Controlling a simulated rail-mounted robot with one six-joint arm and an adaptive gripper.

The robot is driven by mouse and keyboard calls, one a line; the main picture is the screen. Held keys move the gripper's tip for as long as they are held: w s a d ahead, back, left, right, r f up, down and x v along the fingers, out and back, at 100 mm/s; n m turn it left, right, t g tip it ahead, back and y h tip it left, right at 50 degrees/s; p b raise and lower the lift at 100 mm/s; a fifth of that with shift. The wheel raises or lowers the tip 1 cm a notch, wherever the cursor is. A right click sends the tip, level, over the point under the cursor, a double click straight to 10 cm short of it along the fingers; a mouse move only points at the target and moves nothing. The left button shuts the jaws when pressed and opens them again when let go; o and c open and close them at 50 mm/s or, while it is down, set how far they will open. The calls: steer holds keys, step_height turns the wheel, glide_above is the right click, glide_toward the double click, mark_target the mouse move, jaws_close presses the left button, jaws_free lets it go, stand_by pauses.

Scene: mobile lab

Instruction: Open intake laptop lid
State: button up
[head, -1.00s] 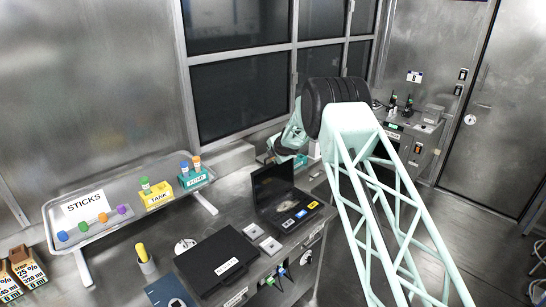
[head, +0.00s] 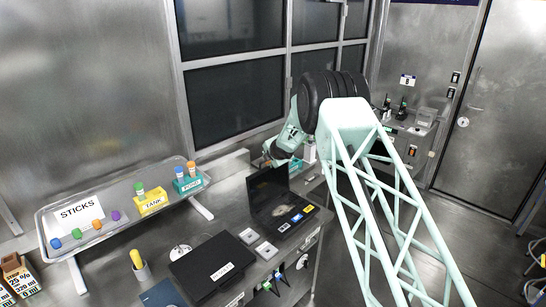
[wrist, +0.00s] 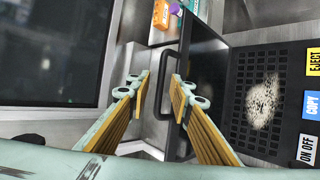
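The black laptop (head: 290,217) stands on the bench with its lid (head: 266,188) raised. In the wrist view its base (wrist: 262,98) has a perforated panel, a pale patch and EJECT, COPY and ON OFF labels. The lid (wrist: 204,55) shows there edge-on as a dark panel with a black loop handle (wrist: 165,110) on its side. My gripper (wrist: 159,80) is open and empty, its fingers on either side of the handle's line; I cannot tell if either touches it. In the head view the gripper is largely hidden behind the lid.
A closed black case (head: 212,266) with a white label lies left of the laptop, with two small pale squares (head: 257,243) between them. A tray (head: 125,215) holds a STICKS sign and coloured caps. A window is close behind the lid.

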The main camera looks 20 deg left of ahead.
steer(key=v, duration=1)
stand_by(0.4)
stand_by(0.4)
